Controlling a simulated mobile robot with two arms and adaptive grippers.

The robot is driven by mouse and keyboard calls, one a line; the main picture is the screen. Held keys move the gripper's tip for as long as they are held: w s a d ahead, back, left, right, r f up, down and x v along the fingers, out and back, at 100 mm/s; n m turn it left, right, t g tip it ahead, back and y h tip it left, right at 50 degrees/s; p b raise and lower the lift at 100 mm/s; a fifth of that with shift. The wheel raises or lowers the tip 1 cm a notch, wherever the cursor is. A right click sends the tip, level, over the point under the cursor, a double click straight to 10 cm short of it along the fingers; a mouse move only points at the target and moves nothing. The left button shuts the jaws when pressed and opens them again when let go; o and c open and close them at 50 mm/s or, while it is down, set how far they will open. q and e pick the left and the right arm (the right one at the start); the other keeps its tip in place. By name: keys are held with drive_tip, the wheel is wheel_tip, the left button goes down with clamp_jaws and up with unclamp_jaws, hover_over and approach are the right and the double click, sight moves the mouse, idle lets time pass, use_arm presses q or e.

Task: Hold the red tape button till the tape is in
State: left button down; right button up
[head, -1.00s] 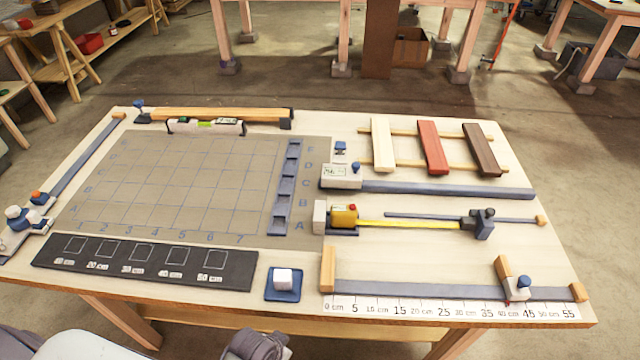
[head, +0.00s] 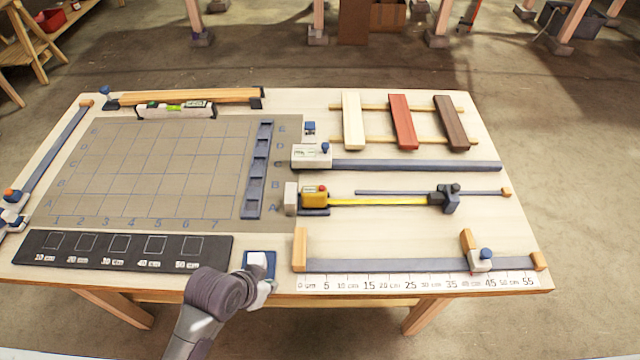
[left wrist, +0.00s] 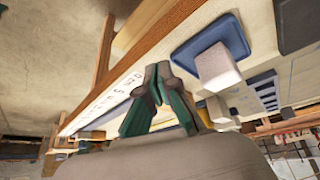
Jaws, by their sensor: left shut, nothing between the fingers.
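The yellow tape measure (head: 314,200) lies on the table with a red button (head: 309,188) on its top. Its yellow tape (head: 380,202) is drawn out to the right, reaching a dark clamp block (head: 444,199). My left gripper (head: 268,288) is at the front edge of the table, below and left of the tape measure and well apart from it. In the left wrist view its fingers (left wrist: 158,70) are closed together and empty, beside a blue tray (left wrist: 208,38) with a white cube (left wrist: 217,67). In the head view the gripper partly covers that tray. My right gripper is not in view.
A ruler rail (head: 400,265) with a wooden stop post (head: 300,249) lies in front of the tape. A white gauge block (head: 311,156) and long blue bar (head: 415,165) lie behind it. A dark board (head: 120,250) is at front left.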

use_arm(q)
drive_tip(key=w+d+r+m, duration=0.1)
drive_tip(key=w+d, duration=0.1)
drive_tip(key=w+d+r+m+h, duration=0.1)
drive_tip(key=w+d+r, duration=0.1)
drive_tip(key=d, duration=0.1)
drive_tip(key=w+d+r+m+h, duration=0.1)
drive_tip(key=w+d+m, duration=0.1)
drive_tip(key=w, duration=0.1)
drive_tip(key=shift+d+r+t+p, duration=0.25)
drive_tip(key=shift+d+t+p, duration=0.05)
drive_tip(key=shift+p, duration=0.1)
drive_tip(key=w+d+r+m+h+p, duration=0.1)
drive_tip(key=w+d+r+m+h, duration=0.1)
drive_tip(key=w+d+r+m, duration=0.35)
wheel_tip(320, 180, up, 5)
drive_tip(key=m, duration=0.4)
hover_over(320, 188)
drive_tip(key=shift+r, duration=0.15)
wheel_tip(320, 188, down, 9)
drive_tip(key=b, duration=0.6)
drive_tip(key=shift+r, duration=0.1)
drive_tip(key=shift+s, duration=0.1)
drive_tip(key=shift+f+b, duration=0.4)
drive_tip(key=shift+b, duration=0.15)
